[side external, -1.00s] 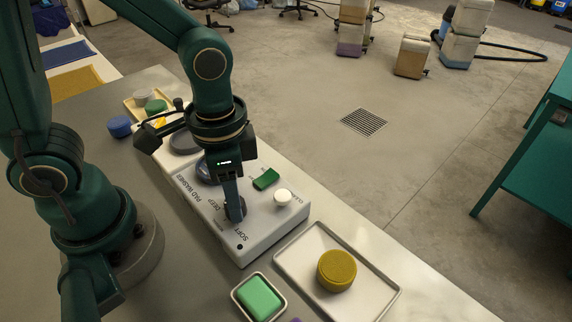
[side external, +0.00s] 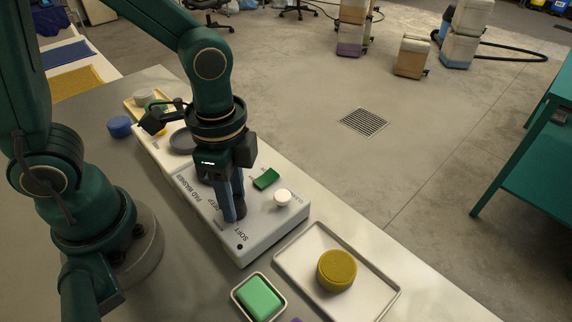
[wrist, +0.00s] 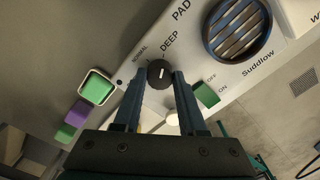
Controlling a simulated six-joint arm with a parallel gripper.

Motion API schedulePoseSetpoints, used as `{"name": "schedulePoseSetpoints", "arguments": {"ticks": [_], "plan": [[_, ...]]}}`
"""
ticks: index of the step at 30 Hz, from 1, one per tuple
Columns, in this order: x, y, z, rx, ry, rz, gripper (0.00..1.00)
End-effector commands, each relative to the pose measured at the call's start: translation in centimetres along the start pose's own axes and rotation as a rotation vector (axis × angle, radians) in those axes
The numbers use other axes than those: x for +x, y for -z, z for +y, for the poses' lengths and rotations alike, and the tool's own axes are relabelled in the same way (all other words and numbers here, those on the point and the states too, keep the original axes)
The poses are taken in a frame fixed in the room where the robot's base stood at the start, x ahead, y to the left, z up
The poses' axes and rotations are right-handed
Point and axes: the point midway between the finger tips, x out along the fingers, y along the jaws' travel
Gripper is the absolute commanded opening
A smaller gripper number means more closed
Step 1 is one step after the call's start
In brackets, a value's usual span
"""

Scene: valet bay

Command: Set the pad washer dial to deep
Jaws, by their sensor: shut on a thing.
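The pad washer (side external: 262,228) is a pale box on the bench with printed labels. Its dark round dial (wrist: 159,74) has a white pointer line and sits between my two fingers. My gripper (wrist: 159,80) is shut on the dial; in the side view it (side external: 236,212) points down at the panel, and the fingers largely hide the dial. In the wrist view, the DEEP label is up and right of the dial, NORMAL up and left. The pointer line stands about upright there; I cannot tell exactly which mark it meets.
A green on/off switch (side external: 266,179) and a white knob (side external: 283,198) sit close to my fingers. A round slatted grille (wrist: 237,30) is farther along the panel. A tray (side external: 372,301) with a yellow round pad (side external: 337,270) and a green block (side external: 259,297) in a dish stand nearby.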

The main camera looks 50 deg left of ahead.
Motion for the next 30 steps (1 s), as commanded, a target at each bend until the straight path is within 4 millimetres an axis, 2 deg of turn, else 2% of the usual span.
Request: {"name": "schedulePoseSetpoints", "arguments": {"ticks": [7, 8, 9, 10, 20, 30], "plan": [[0.0, 0.0, 0.0, 0.003, 0.001, 0.0, 0.0], [0.0, 0.0, 0.0, 0.003, 0.001, 0.0, 0.48], [0.0, 0.0, 0.0, 0.003, 0.001, 0.0, 0.64], [0.0, 0.0, 0.0, 0.002, 0.001, 0.0, 0.71], [-0.1, 0.0, 0.0, 0.001, 0.001, 0.001, 0.71], [-3.8, 0.1, -0.1, 0.001, 0.004, 0.005, 0.71]]}}
